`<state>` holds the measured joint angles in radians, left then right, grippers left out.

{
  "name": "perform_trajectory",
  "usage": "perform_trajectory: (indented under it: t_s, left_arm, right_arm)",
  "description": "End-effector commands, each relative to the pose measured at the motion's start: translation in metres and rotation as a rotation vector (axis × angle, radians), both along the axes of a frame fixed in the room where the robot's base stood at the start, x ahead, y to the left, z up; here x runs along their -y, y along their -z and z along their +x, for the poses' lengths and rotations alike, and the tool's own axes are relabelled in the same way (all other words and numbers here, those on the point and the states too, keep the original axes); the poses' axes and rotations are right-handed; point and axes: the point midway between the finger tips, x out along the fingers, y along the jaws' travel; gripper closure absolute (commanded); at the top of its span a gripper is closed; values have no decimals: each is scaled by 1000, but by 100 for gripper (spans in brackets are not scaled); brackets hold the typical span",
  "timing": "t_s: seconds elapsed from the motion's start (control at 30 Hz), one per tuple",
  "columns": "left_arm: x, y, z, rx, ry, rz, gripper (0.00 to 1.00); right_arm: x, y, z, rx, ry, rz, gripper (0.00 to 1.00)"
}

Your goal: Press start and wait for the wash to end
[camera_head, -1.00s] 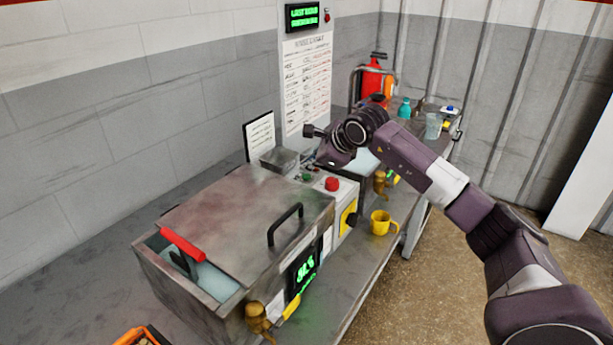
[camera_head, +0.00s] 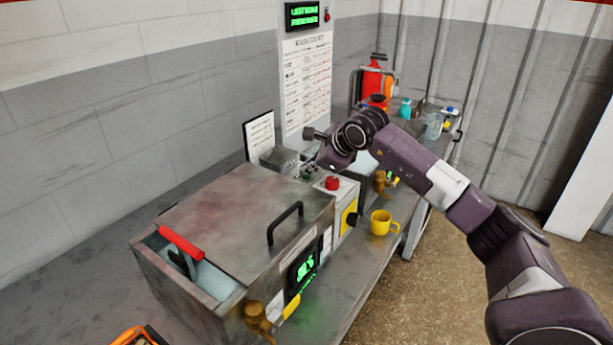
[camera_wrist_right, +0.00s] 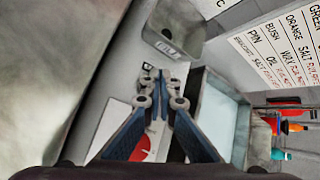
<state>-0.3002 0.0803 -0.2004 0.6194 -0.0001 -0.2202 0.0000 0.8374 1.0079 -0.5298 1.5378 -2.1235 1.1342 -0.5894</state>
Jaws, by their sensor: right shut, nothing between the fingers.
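The washer is a steel tank with a lid (camera_head: 240,215), a black handle and a green-lit display (camera_head: 303,266) on its front. Beside it stands a control box with a red mushroom button (camera_head: 332,183) and a yellow-and-black switch (camera_head: 349,217). My right gripper (camera_head: 308,176) is over the rear of the control box top. In the right wrist view its blue fingers (camera_wrist_right: 156,88) are shut and empty, tips over the pale panel, with the red button (camera_wrist_right: 142,150) partly behind them. The small controls under the tips are mostly hidden; I cannot tell whether they touch. My left gripper is not in view.
A steel bin (camera_wrist_right: 172,30) stands close to the fingertips. A yellow mug (camera_head: 381,222) sits near the bench's front edge. A red-handled tool (camera_head: 182,244) stands in the tank's open left end. A wall display (camera_head: 302,15) hangs above a chart (camera_head: 306,80). Floor right of the bench is clear.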

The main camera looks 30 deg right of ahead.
Motion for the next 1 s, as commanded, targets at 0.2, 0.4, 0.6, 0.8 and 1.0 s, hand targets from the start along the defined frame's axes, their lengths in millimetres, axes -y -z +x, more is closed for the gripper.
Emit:
perform_trajectory:
  t_s: [0.2, 0.4, 0.6, 0.8, 1.0]
  left_arm:
    - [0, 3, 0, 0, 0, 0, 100]
    - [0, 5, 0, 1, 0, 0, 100]
    - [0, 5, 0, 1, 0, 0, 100]
    - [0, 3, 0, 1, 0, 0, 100]
    - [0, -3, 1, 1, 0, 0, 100]
  right_arm:
    - [0, 3, 0, 0, 0, 0, 100]
    - [0, 6, 0, 0, 0, 0, 100]
    - [0, 6, 0, -1, 0, 0, 100]
    - [0, 4, 0, -2, 1, -1, 100]
    - [1, -7, 0, -1, 1, -1, 100]
